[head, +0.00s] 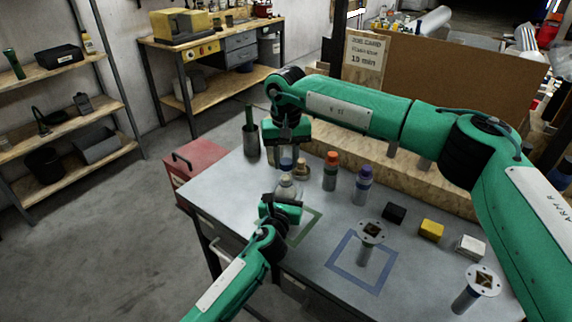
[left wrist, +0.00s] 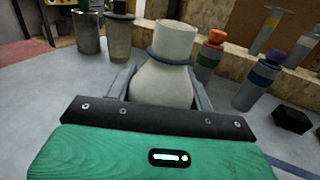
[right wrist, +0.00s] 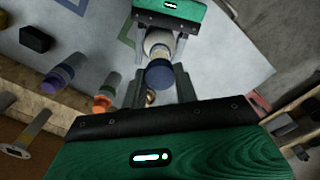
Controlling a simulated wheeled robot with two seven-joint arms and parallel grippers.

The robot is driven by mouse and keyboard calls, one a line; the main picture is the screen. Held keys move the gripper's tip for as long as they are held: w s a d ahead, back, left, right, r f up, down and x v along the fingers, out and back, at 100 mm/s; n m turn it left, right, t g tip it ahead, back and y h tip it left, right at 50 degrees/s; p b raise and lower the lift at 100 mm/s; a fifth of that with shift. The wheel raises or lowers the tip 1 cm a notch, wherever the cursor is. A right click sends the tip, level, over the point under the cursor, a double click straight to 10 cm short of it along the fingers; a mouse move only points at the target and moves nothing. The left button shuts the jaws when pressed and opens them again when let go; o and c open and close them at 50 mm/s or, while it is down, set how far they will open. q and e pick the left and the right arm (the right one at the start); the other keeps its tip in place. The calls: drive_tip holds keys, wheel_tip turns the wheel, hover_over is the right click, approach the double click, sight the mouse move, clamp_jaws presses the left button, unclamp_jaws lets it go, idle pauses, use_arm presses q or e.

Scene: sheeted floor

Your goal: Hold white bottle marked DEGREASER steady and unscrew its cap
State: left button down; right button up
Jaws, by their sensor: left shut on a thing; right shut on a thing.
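The white bottle (head: 287,187) stands upright at the table's left part, in the jaws of my left gripper (head: 281,204). In the left wrist view its pale shoulder (left wrist: 160,86) is between my left fingers, with a blue ring and a white cylinder above. My right gripper (head: 287,150) points down from above the bottle. In the right wrist view a dark blue round cap (right wrist: 160,74) is between its fingers, in line with the bottle (right wrist: 158,40). I cannot tell whether cap and bottle touch. No DEGREASER lettering is readable.
An orange-capped bottle (head: 331,171) and a purple-capped bottle (head: 363,186) stand right of the white bottle. A small brown object (head: 302,171) is close by. A grey cup (head: 251,142) stands behind left. Black, yellow and white blocks lie to the right. A blue square outline (head: 345,274) marks the tabletop.

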use_arm(q)
drive_tip(key=shift+c, duration=2.4)
unclamp_jaws()
